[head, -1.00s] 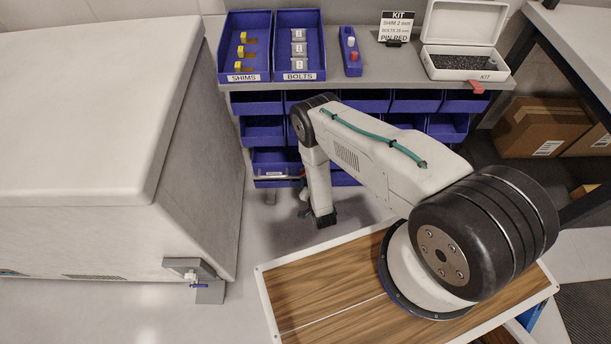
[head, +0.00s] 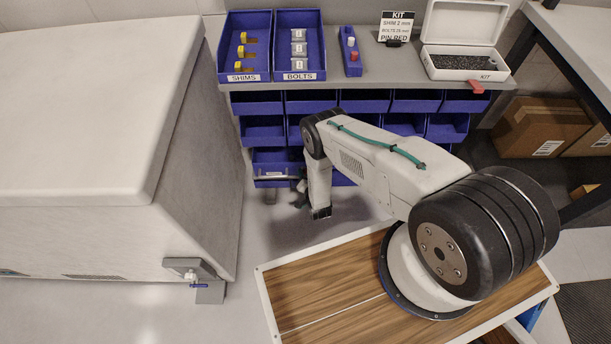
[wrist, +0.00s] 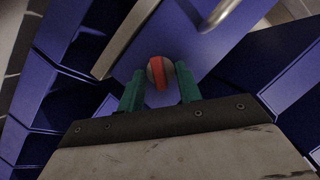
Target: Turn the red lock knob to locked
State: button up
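The red lock knob (wrist: 158,73), round with a red band between grey sides, shows in the wrist view against a blue panel. My gripper (wrist: 160,85) has its two green fingers on either side of the knob. The fingers are apart, and narrow gaps seem to show beside the knob; contact is not clear. In the head view my gripper (head: 299,199) is small and dark, by the lowest blue drawers, and my arm hides part of that area. The knob cannot be made out there.
A silver handle (wrist: 222,12) is close beyond the right finger. Blue drawers (head: 263,130) fill the unit under the grey shelf (head: 375,66), which carries bins of shims and bolts and a white kit box (head: 462,42). A large white chest (head: 90,110) stands left; open floor lies between.

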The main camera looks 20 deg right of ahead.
grip_shut()
jog(key=shift+w+a+r+n+g+h, duration=0.15)
jog(key=shift+n+g+h, duration=0.25)
jog(key=shift+n+h, duration=0.6)
jog(key=shift+s+a+f+n+g+h, duration=0.15)
jog(key=shift+n+g+h, duration=0.3)
jog(key=shift+n, duration=0.95)
jog(key=shift+w+r, duration=0.1)
grip_release()
